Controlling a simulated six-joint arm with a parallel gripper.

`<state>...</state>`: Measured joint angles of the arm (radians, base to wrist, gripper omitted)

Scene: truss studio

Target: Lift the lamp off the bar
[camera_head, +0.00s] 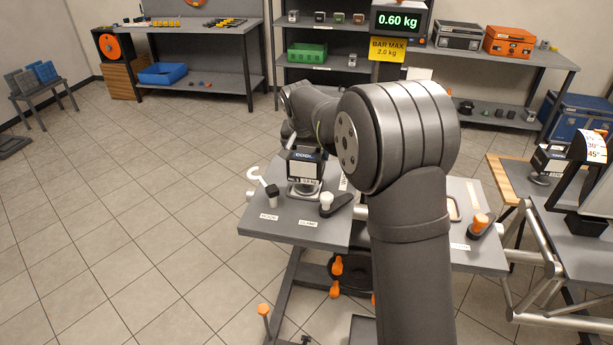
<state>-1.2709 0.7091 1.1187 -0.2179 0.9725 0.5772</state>
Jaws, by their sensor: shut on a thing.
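A black lamp (305,165) with a "COOL" label and a silvery round part below it is at the back of the grey bench top (285,230). My arm reaches over the bench, and its far end comes down at the lamp. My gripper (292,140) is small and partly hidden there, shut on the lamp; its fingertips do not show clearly. I cannot tell whether the lamp touches anything under it. A pale bar (249,195) sticks out at the bench's left edge; my arm hides much of the rest.
A white hook (262,179), a black-and-white knob (272,194) and a clamp (328,202) are on the bench before the lamp. An orange-topped clamp (480,224) is on the right. A display (399,20) reads 0.60 kg above a "BAR MAX 2.0 kg" sign (387,49).

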